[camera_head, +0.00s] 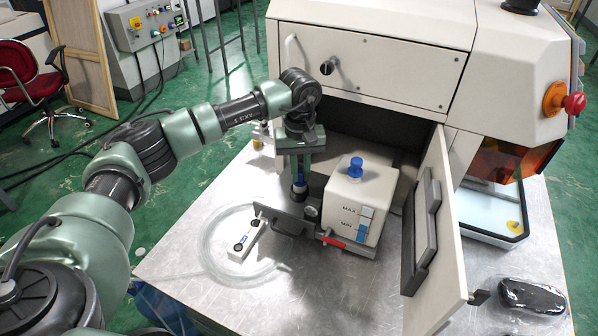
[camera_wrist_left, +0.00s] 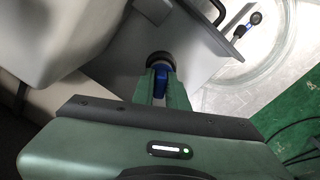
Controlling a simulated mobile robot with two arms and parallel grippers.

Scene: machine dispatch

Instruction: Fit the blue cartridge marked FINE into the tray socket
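My left gripper (camera_head: 299,178) points down in front of the machine's dark opening. Its fingers are shut on a blue cartridge (camera_wrist_left: 160,84) with a black round end; in the head view a little blue and its dark lower end (camera_head: 299,196) show below the fingers. I cannot read any FINE marking. The cartridge is over the grey pulled-out tray (camera_wrist_left: 190,42), whose dark front with a handle (camera_head: 285,219) shows in the head view. A round dark-rimmed fitting (camera_head: 312,212) is beside it; I cannot tell whether it is the socket. My right gripper is not in view.
A white box (camera_head: 359,205) with a blue knob and MAX/MIN window stands just right of the gripper. A red lever (camera_head: 333,241) is at its foot. The open door (camera_head: 436,235) bounds the right.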

